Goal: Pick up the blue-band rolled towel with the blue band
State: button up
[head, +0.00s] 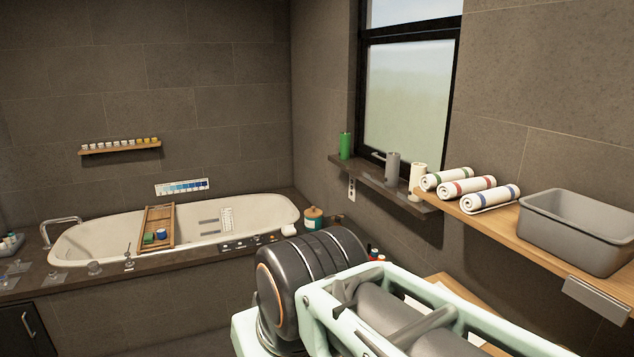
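The blue-band rolled towel (490,199) is white with a blue band and lies on the wooden shelf (508,222) at the right of the head view. It is the nearest of three rolled towels, just left of the grey bin. A red-band rolled towel (466,188) and a green-band rolled towel (446,178) lie side by side behind it. My arm crosses the lower middle of the view, below the shelf. My gripper does not show in this view, so its state is hidden.
The grey bin (578,238) stands right of the towels. A window ledge (385,185) with green, grey and cream cylinders is to the left. A bathtub (100,240) with a wooden tray (158,212) is at the far left. A grey bracket (597,297) hangs below the shelf.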

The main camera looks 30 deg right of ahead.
aim_at(473, 203)
jog(key=z, duration=2)
